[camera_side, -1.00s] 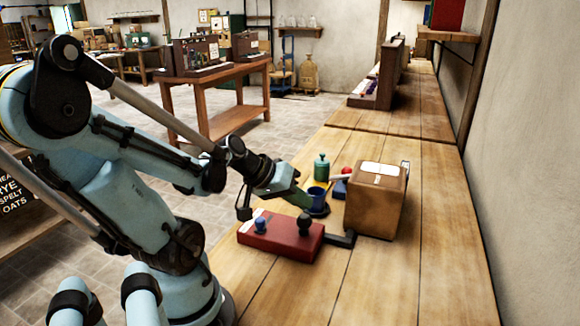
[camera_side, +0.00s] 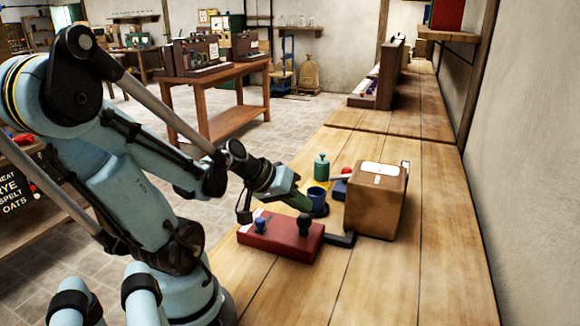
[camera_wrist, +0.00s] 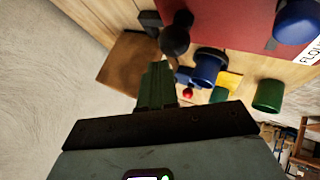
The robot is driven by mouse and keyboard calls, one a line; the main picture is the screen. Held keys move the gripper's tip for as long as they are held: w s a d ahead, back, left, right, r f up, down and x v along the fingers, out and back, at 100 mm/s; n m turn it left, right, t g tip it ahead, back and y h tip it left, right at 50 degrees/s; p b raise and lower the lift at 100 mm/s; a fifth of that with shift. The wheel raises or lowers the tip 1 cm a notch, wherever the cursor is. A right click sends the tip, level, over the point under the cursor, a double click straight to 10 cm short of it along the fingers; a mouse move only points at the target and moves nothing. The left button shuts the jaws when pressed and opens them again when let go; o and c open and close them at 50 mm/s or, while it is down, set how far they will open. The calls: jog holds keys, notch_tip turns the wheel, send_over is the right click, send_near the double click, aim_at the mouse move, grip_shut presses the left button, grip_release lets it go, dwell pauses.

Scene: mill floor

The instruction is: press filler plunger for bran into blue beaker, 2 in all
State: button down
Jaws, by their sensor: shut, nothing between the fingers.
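My gripper (camera_side: 303,204) is shut and empty, pointing down toward the area between the beaker and the red box. In the wrist view its shut green fingers (camera_wrist: 157,86) overlap the brown box's edge. The bran label is not readable.
A red box (camera_side: 280,237) with a blue knob and a black knob lies nearest me. A green canister (camera_side: 321,168) stands behind the beaker. In the wrist view a yellow piece (camera_wrist: 231,82) lies beside it. The bench front right is clear.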

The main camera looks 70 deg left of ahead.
aim_at(300, 217)
jog(key=shift+f, duration=0.95)
dwell(1.2)
jog(key=shift+r, duration=1.35)
jog(key=shift+r, duration=2.5)
jog(key=w+d+f+m+g, duration=0.1)
jog(key=w+d+m+g, duration=0.1)
jog(key=d+m, duration=0.6)
jog(key=shift+w+d+f, duration=0.15)
jog(key=shift+d+f, duration=0.15)
jog(key=shift+d, duration=2.05)
